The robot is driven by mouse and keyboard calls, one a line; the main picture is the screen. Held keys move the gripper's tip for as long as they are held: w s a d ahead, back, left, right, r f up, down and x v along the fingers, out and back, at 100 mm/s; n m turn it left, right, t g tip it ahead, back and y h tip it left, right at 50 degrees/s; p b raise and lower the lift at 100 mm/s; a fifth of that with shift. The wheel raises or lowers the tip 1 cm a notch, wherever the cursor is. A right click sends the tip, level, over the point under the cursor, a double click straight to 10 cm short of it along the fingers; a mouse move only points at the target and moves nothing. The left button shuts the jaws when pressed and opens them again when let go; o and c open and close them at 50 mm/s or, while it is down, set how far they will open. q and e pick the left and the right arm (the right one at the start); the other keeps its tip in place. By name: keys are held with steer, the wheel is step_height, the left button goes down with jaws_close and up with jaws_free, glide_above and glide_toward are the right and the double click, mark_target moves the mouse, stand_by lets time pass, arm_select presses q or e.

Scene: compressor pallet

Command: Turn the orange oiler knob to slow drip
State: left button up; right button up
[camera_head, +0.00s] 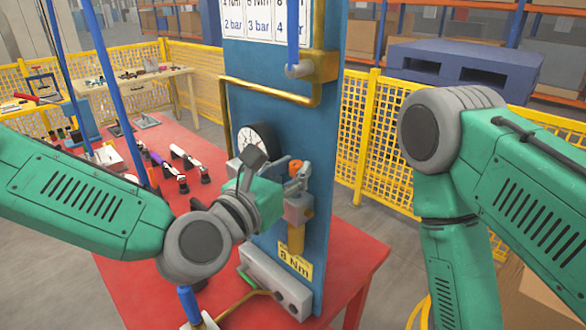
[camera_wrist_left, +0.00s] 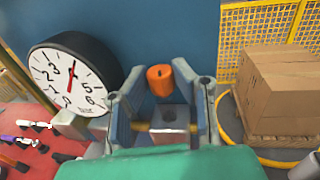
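The small orange oiler knob (camera_head: 295,167) is at the front of the blue panel (camera_head: 300,120), on top of a grey metal block (camera_head: 298,208) with an amber part below it. My left gripper (camera_head: 279,168) is right at the knob. In the left wrist view the knob (camera_wrist_left: 160,80) stands between the two grey fingers, with gaps on both sides, so the left gripper (camera_wrist_left: 161,88) is open. The grey block (camera_wrist_left: 170,121) shows just below the knob. My right arm is on the right, but its gripper is out of view.
A round white gauge (camera_head: 257,140) sits left of the knob. A brass pipe (camera_head: 270,92) crosses the panel above. A grey box (camera_head: 272,281) stands at the panel's foot on the red table (camera_head: 130,285), which holds several tools. A yellow fence (camera_head: 385,140) is behind.

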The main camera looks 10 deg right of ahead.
arm_select(q)
steer(key=shift+o, duration=0.4)
steer(key=shift+a+f, duration=0.1)
steer(key=shift+s+a, duration=0.3)
steer(key=v, duration=1.1)
steer(key=shift+w, duration=0.1)
